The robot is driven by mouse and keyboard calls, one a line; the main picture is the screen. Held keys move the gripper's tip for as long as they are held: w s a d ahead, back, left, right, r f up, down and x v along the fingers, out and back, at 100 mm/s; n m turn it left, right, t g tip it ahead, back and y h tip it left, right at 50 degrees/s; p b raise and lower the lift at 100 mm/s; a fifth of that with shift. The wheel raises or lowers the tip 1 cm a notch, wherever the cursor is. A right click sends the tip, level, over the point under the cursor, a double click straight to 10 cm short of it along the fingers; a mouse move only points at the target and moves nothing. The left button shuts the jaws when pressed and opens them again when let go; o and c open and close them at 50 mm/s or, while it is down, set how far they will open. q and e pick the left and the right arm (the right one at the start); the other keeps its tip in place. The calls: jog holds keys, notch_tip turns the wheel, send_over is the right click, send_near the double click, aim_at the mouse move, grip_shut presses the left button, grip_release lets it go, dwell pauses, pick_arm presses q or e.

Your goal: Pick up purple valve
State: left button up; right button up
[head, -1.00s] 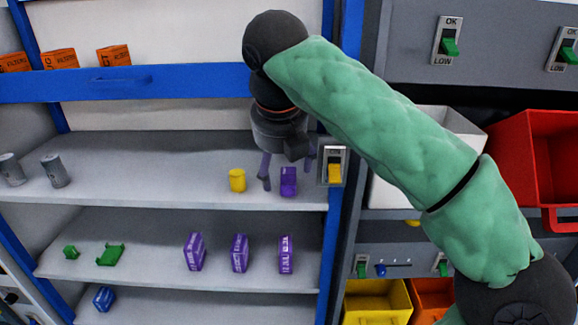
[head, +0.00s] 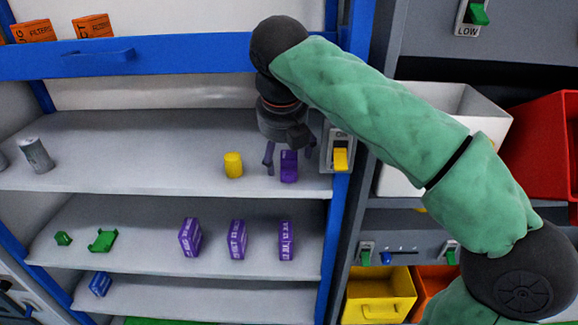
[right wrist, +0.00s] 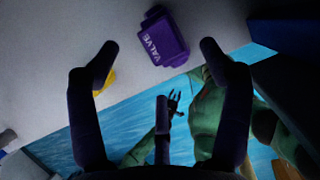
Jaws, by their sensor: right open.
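The purple valve (head: 289,166) stands on the upper grey shelf near its right end. In the right wrist view the purple valve (right wrist: 163,37), with "VALVE" printed on it, lies just beyond the gap between the fingertips. My right gripper (head: 289,159) is open and empty, pointing down at the valve with a finger to each side in the head view. In the right wrist view my right gripper (right wrist: 160,60) has its fingers wide apart, not visibly touching the valve. A small dark gripper on a green arm, apparently my left gripper (right wrist: 173,104), shows far off there.
A yellow part (head: 233,165) stands close left of the valve. A yellow-handled switch (head: 340,158) on the blue post is close to the right. Grey cylinders (head: 36,155) stand far left. Purple boxes (head: 237,240) are on the shelf below. The shelf between cylinder and yellow part is clear.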

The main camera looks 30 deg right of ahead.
aim_at(285, 158)
jog(key=x, duration=0.4)
jog(key=shift+w+d+f, duration=0.15)
jog(key=shift+f, duration=0.1)
jog(key=c, duration=1.4)
